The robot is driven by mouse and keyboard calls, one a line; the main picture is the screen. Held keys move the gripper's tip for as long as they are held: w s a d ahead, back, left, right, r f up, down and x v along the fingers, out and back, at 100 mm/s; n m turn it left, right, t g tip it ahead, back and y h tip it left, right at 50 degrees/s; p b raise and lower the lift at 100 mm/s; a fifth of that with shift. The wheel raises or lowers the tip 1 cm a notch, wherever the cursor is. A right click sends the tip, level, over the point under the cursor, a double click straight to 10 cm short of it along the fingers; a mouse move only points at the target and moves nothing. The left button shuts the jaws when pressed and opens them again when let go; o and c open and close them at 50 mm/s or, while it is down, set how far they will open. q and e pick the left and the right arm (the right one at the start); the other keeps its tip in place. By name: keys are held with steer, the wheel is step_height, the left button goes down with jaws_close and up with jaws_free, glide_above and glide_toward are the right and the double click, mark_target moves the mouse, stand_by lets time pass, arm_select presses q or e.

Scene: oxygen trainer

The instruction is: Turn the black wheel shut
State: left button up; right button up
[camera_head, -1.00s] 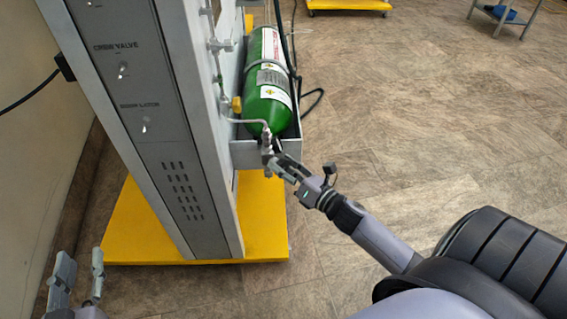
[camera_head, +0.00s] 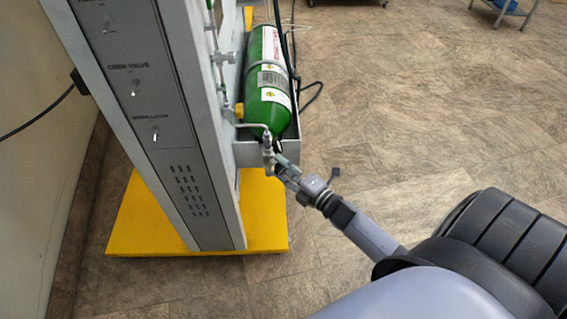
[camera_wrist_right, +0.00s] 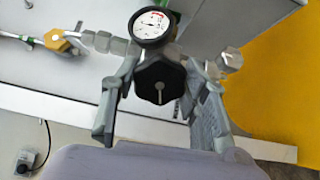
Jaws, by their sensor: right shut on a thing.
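The black wheel (camera_wrist_right: 160,83) is a lobed knob with a pale slot, just below a round white pressure gauge (camera_wrist_right: 151,25) in the right wrist view. My right gripper (camera_wrist_right: 160,95) has one finger on each side of it and is shut on the wheel. In the head view my right gripper (camera_head: 281,166) is at the valve fitting (camera_head: 267,152) on the near end of a green oxygen cylinder (camera_head: 267,95). The wheel is mostly hidden there by the fingers. My left gripper is not in view.
A tall grey panel (camera_head: 165,130) with switches stands left of the cylinder on a yellow base (camera_head: 267,215). A thin metal pipe (camera_head: 248,126) runs to the valve. Floor to the right is open.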

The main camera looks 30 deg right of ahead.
steer(key=shift+r+m, duration=0.1)
steer(key=shift+m, duration=0.4)
steer(key=m+p, duration=0.2)
steer(key=m, duration=0.2)
steer(key=shift+m+p, duration=0.3)
steer(key=m+p, duration=0.2)
steer(key=m, duration=0.6)
steer(key=shift+p, duration=0.35)
steer(key=m, duration=0.3)
steer(key=shift+m+p, duration=0.3)
steer(key=shift+f+m, duration=0.2)
steer(key=shift+m, duration=1)
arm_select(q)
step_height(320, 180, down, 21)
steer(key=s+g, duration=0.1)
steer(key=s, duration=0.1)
arm_select(e)
steer(key=shift+m, duration=0.9)
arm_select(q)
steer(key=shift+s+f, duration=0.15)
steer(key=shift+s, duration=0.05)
